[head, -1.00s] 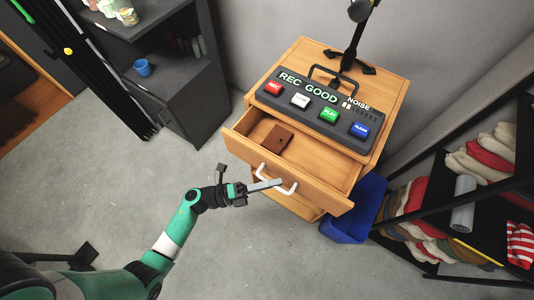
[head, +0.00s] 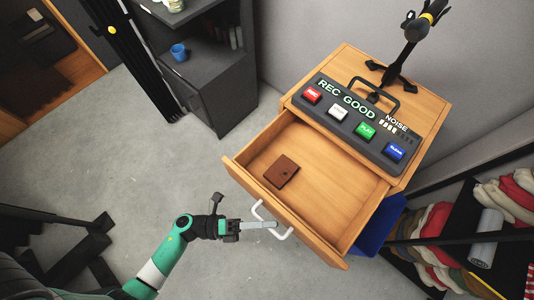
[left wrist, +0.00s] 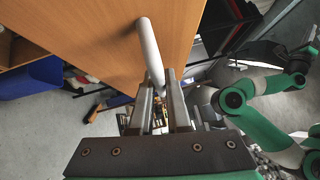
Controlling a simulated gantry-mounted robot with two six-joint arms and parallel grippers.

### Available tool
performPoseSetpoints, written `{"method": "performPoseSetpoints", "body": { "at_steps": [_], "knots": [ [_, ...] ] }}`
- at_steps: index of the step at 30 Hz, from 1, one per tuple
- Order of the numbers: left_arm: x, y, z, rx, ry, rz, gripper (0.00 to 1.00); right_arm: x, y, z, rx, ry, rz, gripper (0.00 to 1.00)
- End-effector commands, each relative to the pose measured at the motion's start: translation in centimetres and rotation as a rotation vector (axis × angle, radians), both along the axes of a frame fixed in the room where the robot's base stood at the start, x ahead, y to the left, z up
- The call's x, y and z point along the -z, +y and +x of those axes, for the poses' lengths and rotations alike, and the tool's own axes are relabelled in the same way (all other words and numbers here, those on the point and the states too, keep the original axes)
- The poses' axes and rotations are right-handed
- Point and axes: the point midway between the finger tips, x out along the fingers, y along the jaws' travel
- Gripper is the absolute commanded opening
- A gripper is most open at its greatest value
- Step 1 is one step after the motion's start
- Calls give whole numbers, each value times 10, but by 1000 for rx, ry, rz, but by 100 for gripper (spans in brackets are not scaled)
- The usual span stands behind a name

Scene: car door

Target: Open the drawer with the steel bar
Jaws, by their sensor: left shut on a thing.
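The wooden drawer (head: 329,178) is pulled well out of its cabinet, and its inside is visible. A brown wallet-like item (head: 281,171) lies on its floor near the front. The pale steel bar handle (head: 287,234) is on the drawer's front. My left gripper (head: 269,224) is at the handle, with its fingers shut on the bar. In the left wrist view, the bar (left wrist: 149,45) runs from the wooden front down between the fingertips (left wrist: 159,82). The exact contact is partly hidden by the fingers. My right gripper is in no view.
A dark panel with coloured buttons (head: 350,118) and a black stand (head: 400,65) are on the cabinet top. A blue bin (head: 380,226) stands right of the drawer, beside clothes shelves (head: 440,235). A dark shelf with a blue cup (head: 179,52) is at upper left.

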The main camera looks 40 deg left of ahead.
Motion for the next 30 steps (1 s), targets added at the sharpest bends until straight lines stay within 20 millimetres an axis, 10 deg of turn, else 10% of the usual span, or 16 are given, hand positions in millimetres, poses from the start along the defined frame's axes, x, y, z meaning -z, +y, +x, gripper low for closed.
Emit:
{"method": "performPoseSetpoints", "body": {
  "at_steps": [3, 4, 9, 30],
  "knots": [
    [-1, 0, 0, 1, -2, -1, 0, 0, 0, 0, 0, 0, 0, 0],
    [-1, 0, 0, 1, -2, -1, 18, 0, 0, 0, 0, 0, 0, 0],
    [-1, 0, 0, 1, -1, 0, 44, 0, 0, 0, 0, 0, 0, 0],
    [2, 9, -5, -6, -1, 1, 44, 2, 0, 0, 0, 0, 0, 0]
  ]
}}
